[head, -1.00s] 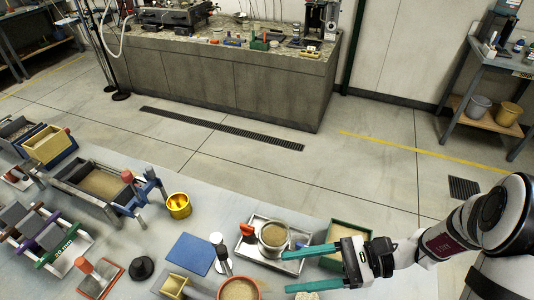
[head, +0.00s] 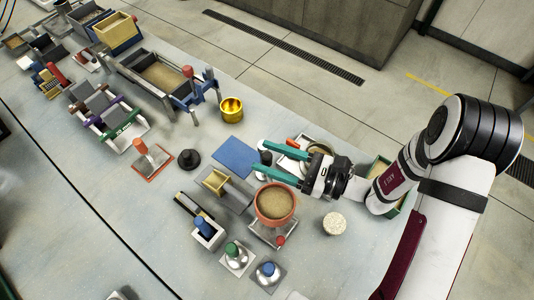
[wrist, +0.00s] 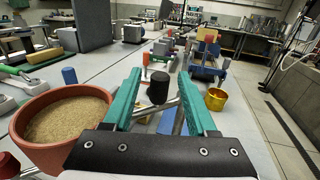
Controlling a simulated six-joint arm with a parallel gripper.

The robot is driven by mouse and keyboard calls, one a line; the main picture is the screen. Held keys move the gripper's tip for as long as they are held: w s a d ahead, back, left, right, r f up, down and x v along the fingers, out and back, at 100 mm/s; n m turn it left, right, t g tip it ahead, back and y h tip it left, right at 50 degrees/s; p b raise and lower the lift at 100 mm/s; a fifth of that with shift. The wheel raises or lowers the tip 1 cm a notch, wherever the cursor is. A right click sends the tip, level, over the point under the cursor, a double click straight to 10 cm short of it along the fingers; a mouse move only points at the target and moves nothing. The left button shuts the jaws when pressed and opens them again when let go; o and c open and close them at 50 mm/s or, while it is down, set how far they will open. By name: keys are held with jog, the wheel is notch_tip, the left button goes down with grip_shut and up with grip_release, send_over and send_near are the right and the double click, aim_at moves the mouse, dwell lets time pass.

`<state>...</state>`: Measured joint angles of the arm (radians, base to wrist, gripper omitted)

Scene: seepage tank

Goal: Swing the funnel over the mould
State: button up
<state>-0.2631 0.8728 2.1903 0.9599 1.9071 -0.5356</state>
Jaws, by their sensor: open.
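My gripper (head: 262,154) is open, its two teal fingers pointing left above the bench. In the wrist view a black knob (wrist: 158,88) on a slanting metal rod shows between the fingers, with no grip on it. A terracotta, funnel-like bowl of sand (head: 275,203) stands on a grey base with a red knob, just below my gripper in the head view. It also shows at the left of the wrist view (wrist: 66,122). A metal tray (head: 318,142) lies behind my gripper, mostly hidden by it. I cannot tell for certain which piece is the mould.
A blue plate (head: 236,157), a gold cup (head: 231,109) and a black knobbed piece (head: 189,159) lie to the left. A speckled disc (head: 334,224) and a green box (head: 378,172) are to the right. A long sand trough (head: 160,76) stands farther back.

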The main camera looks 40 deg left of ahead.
jog(key=shift+s+a, duration=0.15)
jog(key=shift+a, duration=0.3)
grip_shut()
dwell(1.1)
